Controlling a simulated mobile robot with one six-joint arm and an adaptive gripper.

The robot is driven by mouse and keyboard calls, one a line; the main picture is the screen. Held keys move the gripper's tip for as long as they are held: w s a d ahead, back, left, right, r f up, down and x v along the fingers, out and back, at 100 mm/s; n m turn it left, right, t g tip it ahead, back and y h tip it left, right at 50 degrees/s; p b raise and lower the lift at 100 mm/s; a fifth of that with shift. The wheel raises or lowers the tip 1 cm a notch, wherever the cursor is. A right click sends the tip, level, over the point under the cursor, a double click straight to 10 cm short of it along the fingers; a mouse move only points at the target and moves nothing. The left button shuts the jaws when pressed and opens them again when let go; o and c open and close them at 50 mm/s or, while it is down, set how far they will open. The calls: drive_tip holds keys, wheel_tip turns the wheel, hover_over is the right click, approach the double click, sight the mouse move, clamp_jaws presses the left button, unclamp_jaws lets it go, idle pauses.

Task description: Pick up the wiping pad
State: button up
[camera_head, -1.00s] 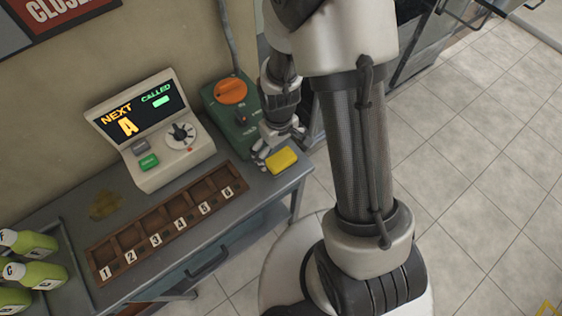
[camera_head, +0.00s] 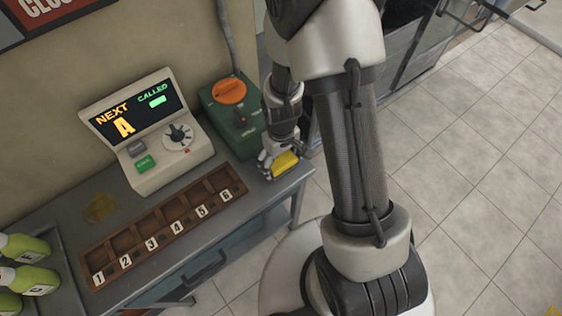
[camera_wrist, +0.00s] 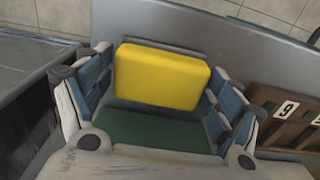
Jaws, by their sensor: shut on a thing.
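The wiping pad (camera_head: 286,162) is a yellow block with a green underside at the right end of the grey counter. In the wrist view the yellow pad (camera_wrist: 162,77) lies between the two blue-padded fingers, with its dark green part (camera_wrist: 150,130) toward the palm. My gripper (camera_head: 279,165) is shut on the pad, at or just above the counter top. My gripper also shows in the wrist view (camera_wrist: 158,95). I cannot tell whether the pad still touches the counter.
A numbered wooden tray (camera_head: 165,228) lies along the counter front. A display console (camera_head: 147,132) stands behind it. Green bottles (camera_head: 28,280) are at far left. A brownish stain (camera_head: 100,207) marks the counter.

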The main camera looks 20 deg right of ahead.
sight(281, 160)
drive_tip(key=c, duration=0.7)
wheel_tip(281, 160, up, 20)
drive_tip(key=p, duration=0.7)
